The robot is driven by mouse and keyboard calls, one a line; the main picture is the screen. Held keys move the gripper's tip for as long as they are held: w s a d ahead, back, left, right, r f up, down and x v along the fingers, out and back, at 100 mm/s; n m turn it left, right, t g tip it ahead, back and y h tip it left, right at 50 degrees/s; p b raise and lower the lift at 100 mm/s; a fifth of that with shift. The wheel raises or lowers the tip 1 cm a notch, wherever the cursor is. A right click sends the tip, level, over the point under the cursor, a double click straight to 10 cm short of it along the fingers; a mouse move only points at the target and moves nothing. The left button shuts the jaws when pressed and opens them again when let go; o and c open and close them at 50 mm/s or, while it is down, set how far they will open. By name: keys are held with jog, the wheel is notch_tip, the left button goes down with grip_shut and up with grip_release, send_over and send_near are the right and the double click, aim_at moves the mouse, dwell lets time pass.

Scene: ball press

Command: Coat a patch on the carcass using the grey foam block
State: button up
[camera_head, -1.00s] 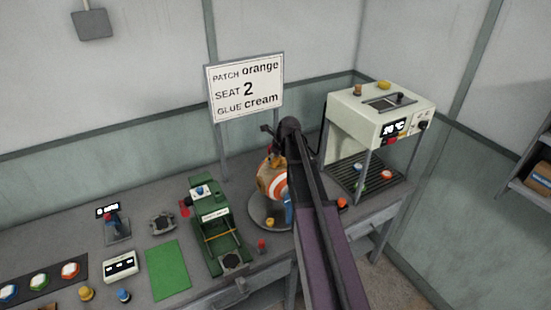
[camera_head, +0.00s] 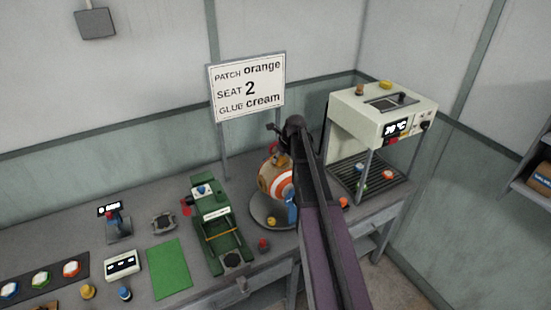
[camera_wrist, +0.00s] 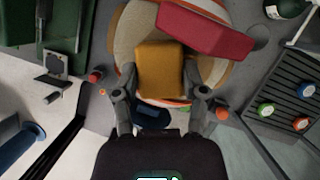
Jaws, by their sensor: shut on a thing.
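The round carcass (camera_head: 267,181), tan with orange and white panels, sits on a grey round stand (camera_head: 258,211) in the middle of the bench. In the wrist view its cream and brown surface (camera_wrist: 128,38) lies under the fingers. My gripper (camera_wrist: 160,72) is above the carcass, shut on an ochre block (camera_wrist: 160,68). I see no grey face on this block; its underside is hidden, so I cannot tell whether it touches the carcass. A thick red piece (camera_wrist: 205,30) lies just beyond the block. In the head view my arm hides part of the carcass.
A green press (camera_head: 216,226) stands left of the carcass, and a white heater (camera_head: 380,112) with a slatted rack stands right. A sign (camera_head: 247,88) behind reads patch orange, seat 2, glue cream. A green mat (camera_head: 168,268) lies at front left. Small coloured knobs surround the stand.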

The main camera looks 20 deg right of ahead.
aim_at(289, 160)
jog(key=shift+w+d, duration=0.1)
jog(key=shift+d, duration=0.7)
jog(key=shift+w+d, duration=0.1)
jog(key=shift+d, duration=1.4)
jog(key=shift+w+d+r+p, duration=0.1)
jog(key=shift+r+p, duration=0.25)
jog(key=shift+p, duration=0.1)
jog(key=shift+r+p, duration=2.5)
jog(key=shift+r, duration=0.05)
jog(key=shift+r, duration=0.1)
jog(key=shift+r+p, duration=1.45)
jog(key=shift+p, duration=0.1)
